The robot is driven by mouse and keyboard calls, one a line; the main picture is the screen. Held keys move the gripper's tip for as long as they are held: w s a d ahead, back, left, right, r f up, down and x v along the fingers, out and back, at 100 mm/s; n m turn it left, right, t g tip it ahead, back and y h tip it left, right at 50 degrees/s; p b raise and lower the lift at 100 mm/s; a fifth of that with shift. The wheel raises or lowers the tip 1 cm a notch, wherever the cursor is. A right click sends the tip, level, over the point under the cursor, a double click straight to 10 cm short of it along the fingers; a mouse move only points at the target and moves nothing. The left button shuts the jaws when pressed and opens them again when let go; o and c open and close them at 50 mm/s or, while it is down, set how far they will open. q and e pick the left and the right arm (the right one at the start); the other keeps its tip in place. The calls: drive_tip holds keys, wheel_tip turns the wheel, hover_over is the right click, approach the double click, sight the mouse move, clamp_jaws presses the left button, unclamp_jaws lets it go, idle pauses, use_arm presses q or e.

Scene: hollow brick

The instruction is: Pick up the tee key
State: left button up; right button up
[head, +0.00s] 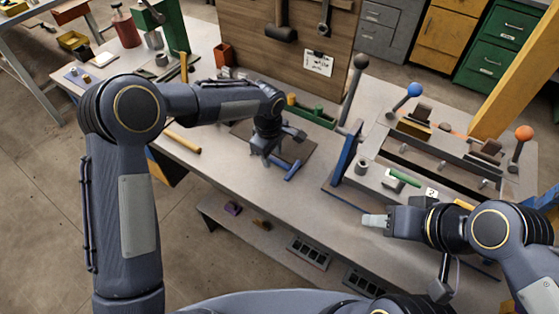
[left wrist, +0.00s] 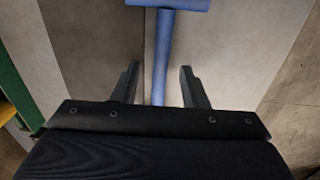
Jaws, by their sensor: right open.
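The blue tee key (head: 293,170) lies at the near edge of a dark board on the bench, below my left gripper (head: 277,152). In the left wrist view the key's stem (left wrist: 162,60) runs between the two dark fingers, with its crossbar at the top edge. My left gripper (left wrist: 160,85) is open, with a gap on each side of the stem. The stem's lower end is hidden behind the gripper body. My right gripper (head: 375,220) is open, over the bench's front right part, away from the key.
A fixture with a blue-knobbed lever (head: 413,90) and an orange-knobbed lever (head: 523,133) fills the right. A tall dark lever (head: 354,90) stands right of the key. A hammer (head: 182,135) lies at left.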

use_arm(q)
drive_tip(key=shift+f, duration=0.15)
clamp_jaws()
idle(0.6)
